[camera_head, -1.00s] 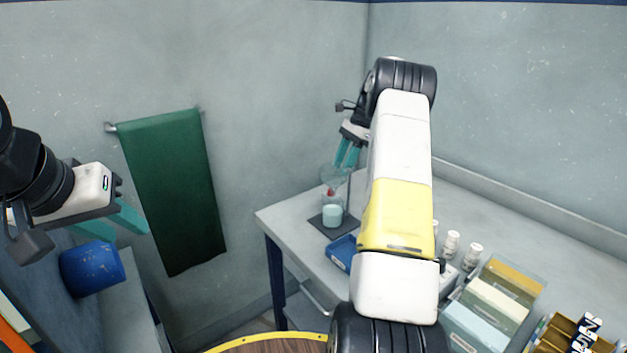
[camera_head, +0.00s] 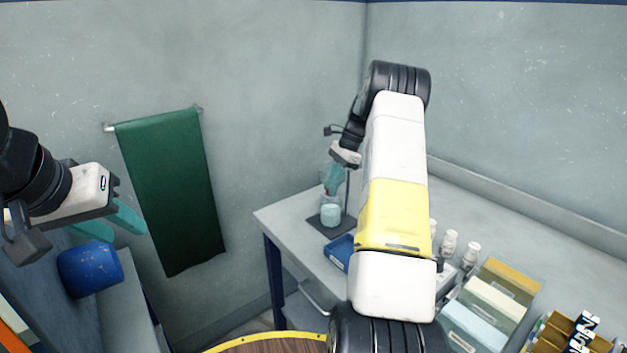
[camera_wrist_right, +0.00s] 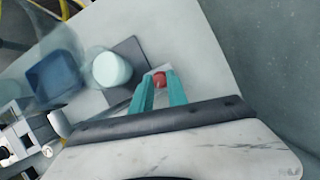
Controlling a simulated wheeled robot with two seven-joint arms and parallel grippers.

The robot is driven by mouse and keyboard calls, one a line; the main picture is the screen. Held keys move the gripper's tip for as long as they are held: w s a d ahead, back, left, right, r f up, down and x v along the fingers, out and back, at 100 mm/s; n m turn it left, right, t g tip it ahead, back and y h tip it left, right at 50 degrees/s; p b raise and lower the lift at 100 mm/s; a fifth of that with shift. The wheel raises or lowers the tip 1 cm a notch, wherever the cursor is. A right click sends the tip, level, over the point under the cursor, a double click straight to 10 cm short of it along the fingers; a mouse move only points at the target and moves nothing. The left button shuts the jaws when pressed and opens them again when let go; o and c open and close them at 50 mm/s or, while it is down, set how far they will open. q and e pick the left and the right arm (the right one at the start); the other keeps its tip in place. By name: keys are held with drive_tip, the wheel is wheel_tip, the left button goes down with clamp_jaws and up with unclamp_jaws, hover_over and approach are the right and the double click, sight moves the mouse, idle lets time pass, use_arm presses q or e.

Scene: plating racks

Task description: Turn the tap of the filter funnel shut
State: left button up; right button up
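The filter funnel's red tap (camera_wrist_right: 159,80) shows between the teal fingertips of my right gripper (camera_wrist_right: 159,84) in the right wrist view. A gap shows between the fingers; whether they touch the tap is unclear. In the head view the right gripper (camera_head: 334,168) is down at the funnel, and its fingers blend with the clear glass. A pale teal beaker (camera_head: 331,215) stands below, on a dark base plate (camera_head: 316,221); it also shows in the right wrist view (camera_wrist_right: 110,69). My left gripper (camera_head: 112,224) is open and empty at the far left.
A blue tray (camera_head: 339,251) lies on the bench (camera_head: 275,213) near the funnel. Several white bottles (camera_head: 450,243) and card-like boxes (camera_head: 497,301) stand to the right. A blue drum (camera_head: 90,269) is below my left gripper. A green towel (camera_head: 172,190) hangs on the wall.

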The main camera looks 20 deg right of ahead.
clamp_jaws()
drive_tip(key=shift+n, duration=0.3)
drive_tip(key=n+g, duration=0.1)
drive_tip(key=n, duration=0.2)
drive_tip(key=shift+w+h, duration=0.2)
drive_tip(key=shift+h, duration=0.1)
drive_tip(key=n+g, duration=0.1)
drive_tip(key=n, duration=0.1)
drive_tip(key=n+h, duration=0.1)
drive_tip(key=n, duration=0.2)
drive_tip(key=shift+w+a+g, duration=0.15)
drive_tip(key=shift+g, duration=0.25)
drive_tip(key=n+g+h, duration=0.1)
drive_tip(key=n, duration=0.3)
drive_tip(key=shift+a+n, duration=0.15)
drive_tip(key=shift+n, duration=0.15)
drive_tip(key=n+h, duration=0.2)
drive_tip(key=n, duration=0.2)
drive_tip(key=shift+w+a+r+n, duration=0.1)
drive_tip(key=shift+n, duration=0.2)
